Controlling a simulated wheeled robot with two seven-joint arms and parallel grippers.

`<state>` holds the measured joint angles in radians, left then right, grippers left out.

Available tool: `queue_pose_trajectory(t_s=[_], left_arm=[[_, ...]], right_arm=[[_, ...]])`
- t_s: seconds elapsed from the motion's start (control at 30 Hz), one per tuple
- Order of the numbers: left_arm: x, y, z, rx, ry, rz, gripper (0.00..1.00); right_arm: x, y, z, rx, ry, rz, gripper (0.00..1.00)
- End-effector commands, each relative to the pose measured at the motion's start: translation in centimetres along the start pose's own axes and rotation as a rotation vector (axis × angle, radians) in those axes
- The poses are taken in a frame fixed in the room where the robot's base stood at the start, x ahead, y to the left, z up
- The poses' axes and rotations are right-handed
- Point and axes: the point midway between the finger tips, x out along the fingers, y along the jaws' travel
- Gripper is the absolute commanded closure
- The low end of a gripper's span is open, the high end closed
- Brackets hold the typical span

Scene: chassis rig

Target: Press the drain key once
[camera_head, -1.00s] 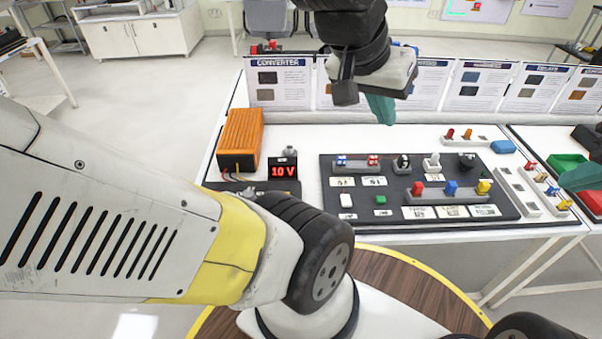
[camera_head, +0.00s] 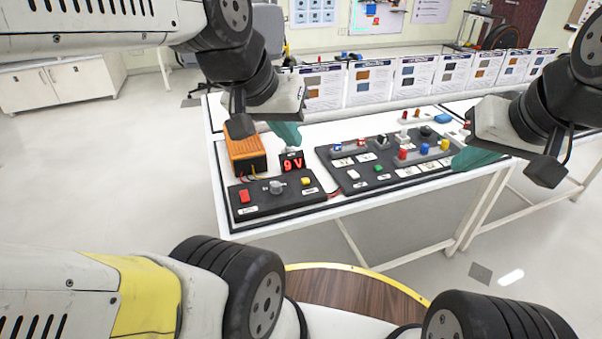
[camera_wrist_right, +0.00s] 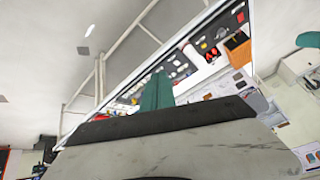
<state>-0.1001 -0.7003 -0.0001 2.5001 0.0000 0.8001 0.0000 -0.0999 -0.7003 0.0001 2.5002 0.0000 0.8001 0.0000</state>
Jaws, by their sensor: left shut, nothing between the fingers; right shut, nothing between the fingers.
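A small dark panel (camera_head: 268,207) at the table's left front carries a red key (camera_head: 244,196), a grey knob (camera_head: 277,187) and a yellow key (camera_head: 306,181). A larger dark board (camera_head: 397,178) beside it carries a white key (camera_head: 352,174) and a green key (camera_head: 379,168). The labels are too small to read, so I cannot tell which is the drain key. My left gripper (camera_head: 288,134), with teal fingers, is shut above the display's far side, apart from the keys. My right gripper (camera_head: 474,158) is shut by the larger board's right end; its fingers show in the right wrist view (camera_wrist_right: 156,92).
An orange box (camera_head: 245,152) stands behind the small panel, next to a display (camera_head: 292,163) reading 9 V. Coloured terminals (camera_head: 424,149) stand on the larger board. Upright information cards (camera_head: 370,84) line the back.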

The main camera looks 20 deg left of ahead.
Motion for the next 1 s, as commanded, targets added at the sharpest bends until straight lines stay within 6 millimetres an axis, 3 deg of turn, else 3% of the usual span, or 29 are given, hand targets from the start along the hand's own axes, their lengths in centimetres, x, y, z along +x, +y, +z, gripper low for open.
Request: queue_pose_trajectory(t_s=[0.4, 0.57, 0.77, 0.9, 1.0], left_arm=[[0.0, 0.0, 0.0, 0.000, 0.000, 0.000, 1.00], [0.0, 0.0, 0.0, 0.000, 0.000, 0.000, 1.00], [0.0, 0.0, 0.0, 0.000, 0.000, 0.000, 1.00], [0.0, 0.0, 0.0, 0.000, 0.000, 0.000, 1.00], [0.0, 0.0, 0.0, 0.000, 0.000, 0.000, 1.00]], right_arm=[[0.1, 0.0, -0.1, 0.001, 0.000, 0.000, 1.00], [1.3, -0.4, -2.2, 0.011, 0.003, -0.004, 1.00], [6.8, -2.6, -9.1, 0.049, 0.025, -0.023, 1.00], [12.6, -5.6, -13.8, 0.081, 0.050, -0.052, 1.00], [17.4, -8.2, -16.2, 0.102, 0.064, -0.080, 1.00]])
